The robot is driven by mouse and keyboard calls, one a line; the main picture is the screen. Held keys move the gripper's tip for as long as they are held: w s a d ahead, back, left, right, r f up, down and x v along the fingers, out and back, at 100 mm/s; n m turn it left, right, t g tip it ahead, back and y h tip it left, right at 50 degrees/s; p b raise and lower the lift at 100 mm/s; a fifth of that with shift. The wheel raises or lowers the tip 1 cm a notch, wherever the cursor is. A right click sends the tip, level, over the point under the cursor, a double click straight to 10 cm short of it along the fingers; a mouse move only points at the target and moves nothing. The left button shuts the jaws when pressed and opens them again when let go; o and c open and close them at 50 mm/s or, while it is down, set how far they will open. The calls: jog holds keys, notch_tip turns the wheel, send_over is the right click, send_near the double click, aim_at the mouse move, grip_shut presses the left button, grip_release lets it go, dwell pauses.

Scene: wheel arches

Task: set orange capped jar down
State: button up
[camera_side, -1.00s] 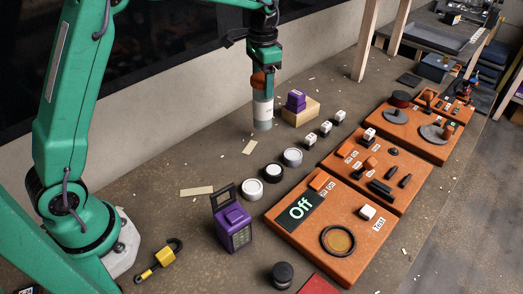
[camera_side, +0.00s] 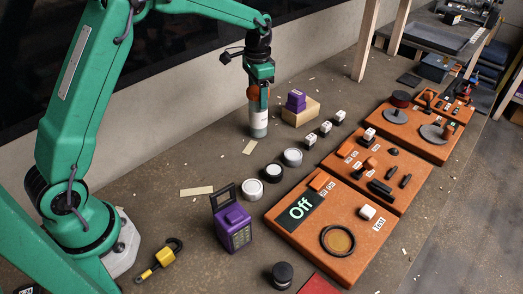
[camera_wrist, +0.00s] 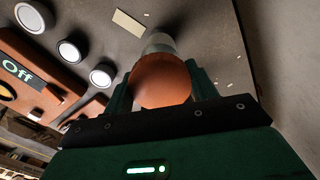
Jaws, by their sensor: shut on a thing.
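The orange capped jar (camera_side: 258,118) is upright, with a grey and white body and an orange top. Its base looks at or very near the brown bench top in the side view; I cannot tell for sure whether it touches. My gripper (camera_side: 258,90) points down from above and is shut on the jar's orange cap. In the wrist view the round orange cap (camera_wrist: 162,82) sits between the green fingers, with the grey body (camera_wrist: 159,43) beyond it.
A wooden block with a purple item (camera_side: 296,102) stands just right of the jar. White dice (camera_side: 311,139), round white-topped pucks (camera_side: 292,157) and orange panels (camera_side: 340,225) lie further right and nearer. A beige strip (camera_side: 250,147) lies in front. Bench left of the jar is clear.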

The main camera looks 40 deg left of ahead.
jog(key=shift+f, duration=0.3)
jog(key=o, duration=1.3)
jog(key=shift+r, duration=0.15)
notch_tip(320, 180, up, 12)
dwell(0.4)
